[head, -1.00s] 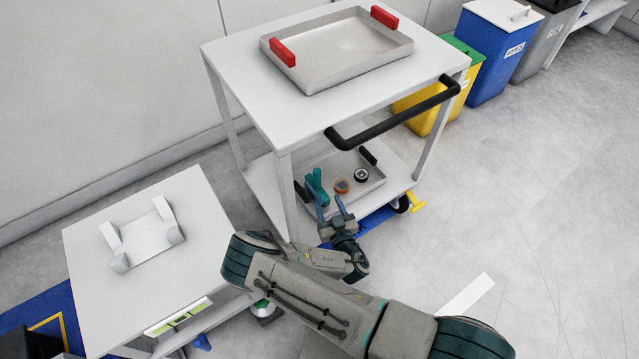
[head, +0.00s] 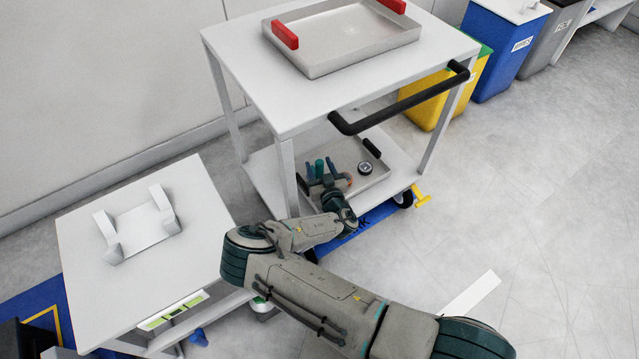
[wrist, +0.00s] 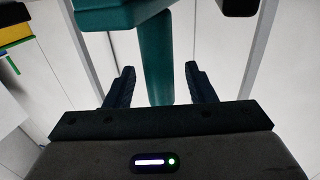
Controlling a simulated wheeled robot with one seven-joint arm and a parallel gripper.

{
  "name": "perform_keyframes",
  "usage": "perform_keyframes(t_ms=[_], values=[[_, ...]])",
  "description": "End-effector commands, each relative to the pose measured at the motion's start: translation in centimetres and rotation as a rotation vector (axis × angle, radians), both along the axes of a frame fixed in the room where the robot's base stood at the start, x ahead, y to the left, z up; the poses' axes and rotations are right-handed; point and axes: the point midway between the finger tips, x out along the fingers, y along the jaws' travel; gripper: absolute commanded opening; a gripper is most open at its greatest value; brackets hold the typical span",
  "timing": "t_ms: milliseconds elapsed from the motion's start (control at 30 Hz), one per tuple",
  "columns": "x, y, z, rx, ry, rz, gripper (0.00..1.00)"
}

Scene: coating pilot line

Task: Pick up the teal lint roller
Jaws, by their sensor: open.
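The teal lint roller (head: 320,166) is in the metal tray (head: 378,186) on the cart's lower shelf. In the wrist view its teal handle (wrist: 155,58) runs between my two fingers, with a wider teal part at the top edge. My gripper (head: 321,175) is open, reaching into the lower shelf space with a finger on each side of the roller. In the wrist view a gap shows between the handle and each finger. My gripper partly hides the roller in the head view.
An orange round item (head: 348,180) and a black-and-white round item (head: 366,168) lie in the same tray, right of my gripper. The cart's top shelf (head: 240,50) and black handle bar (head: 400,103) are overhead and close by. A white table (head: 80,240) stands at left.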

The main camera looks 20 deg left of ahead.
Motion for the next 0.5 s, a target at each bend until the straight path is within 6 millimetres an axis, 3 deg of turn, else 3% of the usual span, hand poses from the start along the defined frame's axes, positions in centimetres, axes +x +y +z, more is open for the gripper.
perform_keyframes(t_ms=[100,300,500], values=[[-0.02,-0.02,0.02,0.0,0.0,0.0,0.5],[-0.05,-0.02,0.01,0.0,0.0,0.0,0.0],[-0.04,-0.01,0.07,0.001,-0.001,0.0,0.0]])
